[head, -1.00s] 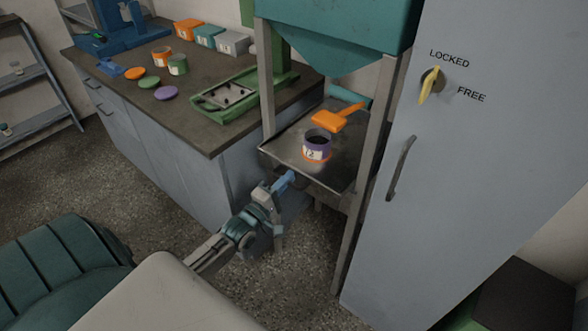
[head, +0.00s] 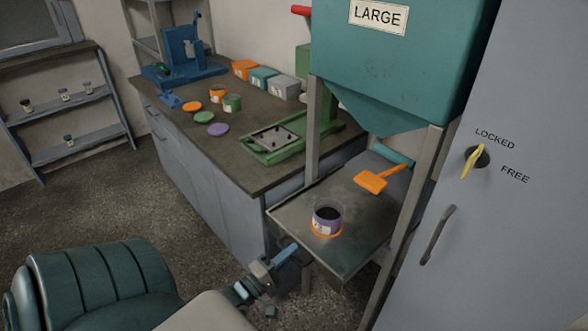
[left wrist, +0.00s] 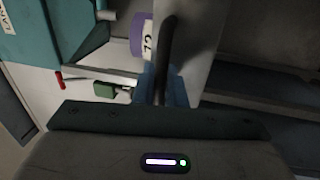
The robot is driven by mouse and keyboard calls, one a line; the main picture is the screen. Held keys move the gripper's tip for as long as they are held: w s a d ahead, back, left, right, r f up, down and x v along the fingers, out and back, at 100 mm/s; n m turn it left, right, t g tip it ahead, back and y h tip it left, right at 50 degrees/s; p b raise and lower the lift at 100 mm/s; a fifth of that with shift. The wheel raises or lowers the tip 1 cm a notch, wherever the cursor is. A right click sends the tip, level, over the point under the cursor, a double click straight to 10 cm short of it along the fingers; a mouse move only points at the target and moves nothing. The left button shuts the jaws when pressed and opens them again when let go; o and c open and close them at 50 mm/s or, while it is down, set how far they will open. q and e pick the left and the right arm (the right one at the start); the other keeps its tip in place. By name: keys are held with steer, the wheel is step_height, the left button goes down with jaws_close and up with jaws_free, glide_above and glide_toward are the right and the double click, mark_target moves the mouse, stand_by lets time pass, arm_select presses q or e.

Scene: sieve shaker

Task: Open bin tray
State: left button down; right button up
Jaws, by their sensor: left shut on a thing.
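The bin tray (head: 290,213) is a flat grey metal tray under the teal hopper labelled LARGE (head: 400,60). Its front part sticks out past the front posts of the stand. My left gripper (head: 290,254) is low at the tray's front edge, its blue fingers shut. In the left wrist view the fingers (left wrist: 163,88) close around a dark bar, the tray's handle (left wrist: 167,45). A purple and orange jar (head: 327,219) with dark contents stands upright on the tray, and an orange scoop (head: 372,182) lies behind it. My right gripper is not in view.
A grey cabinet (head: 500,230) with a yellow knob and a dark handle stands close on the right. A workbench (head: 250,165) with tubs, lids and a green frame is on the left. Open speckled floor lies in front of the bench.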

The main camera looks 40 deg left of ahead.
arm_select(q)
steer(key=c, duration=1.6)
jaws_free()
